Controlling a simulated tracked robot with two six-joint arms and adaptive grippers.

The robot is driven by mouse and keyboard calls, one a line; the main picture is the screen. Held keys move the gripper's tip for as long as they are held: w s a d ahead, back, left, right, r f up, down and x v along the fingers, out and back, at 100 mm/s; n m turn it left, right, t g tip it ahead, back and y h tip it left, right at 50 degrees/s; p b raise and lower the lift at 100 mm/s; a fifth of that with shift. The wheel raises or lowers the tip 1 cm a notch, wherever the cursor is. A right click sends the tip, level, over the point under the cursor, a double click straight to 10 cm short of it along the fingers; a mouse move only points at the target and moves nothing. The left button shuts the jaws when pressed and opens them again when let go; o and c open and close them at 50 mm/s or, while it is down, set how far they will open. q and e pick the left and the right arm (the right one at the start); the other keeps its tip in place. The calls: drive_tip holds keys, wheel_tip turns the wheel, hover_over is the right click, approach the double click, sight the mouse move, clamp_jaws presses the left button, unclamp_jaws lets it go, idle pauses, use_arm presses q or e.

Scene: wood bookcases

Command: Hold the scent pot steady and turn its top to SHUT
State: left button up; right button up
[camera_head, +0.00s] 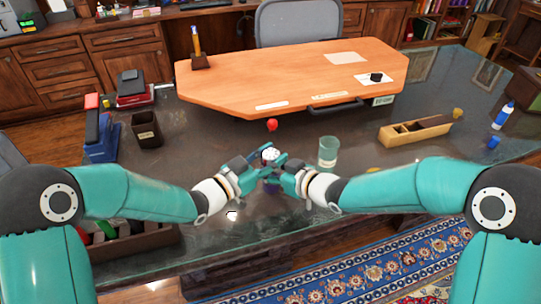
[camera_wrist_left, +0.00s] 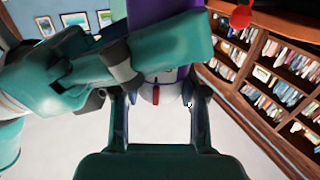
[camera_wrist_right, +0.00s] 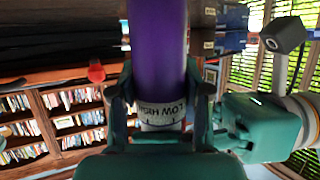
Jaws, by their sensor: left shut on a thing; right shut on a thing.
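The scent pot has a white top (camera_head: 270,154) and a purple body (camera_head: 271,188), and stands between my two grippers near the desk's front edge. My left gripper (camera_head: 264,163) is shut on the white top. In the left wrist view the white top (camera_wrist_left: 165,93) with a red mark (camera_wrist_left: 156,97) sits between the fingers. My right gripper (camera_head: 279,175) is shut on the purple body. In the right wrist view the purple body (camera_wrist_right: 158,50) passes between the fingers, and a white band (camera_wrist_right: 160,115) shows upside-down LOW and HIGH lettering. I see no SHUT word.
A red knob-like thing (camera_head: 272,125) lies just behind the pot. A greenish glass (camera_head: 328,152) stands close to the right gripper. A wooden box (camera_head: 415,131) is further right, and a dark cup (camera_head: 146,130) is at the left. The orange board (camera_head: 290,75) lies behind.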

use_arm(q)
drive_tip(key=o, duration=0.9)
drive_tip(key=v, duration=1.2)
use_arm(e)
drive_tip(key=o, duration=1.4)
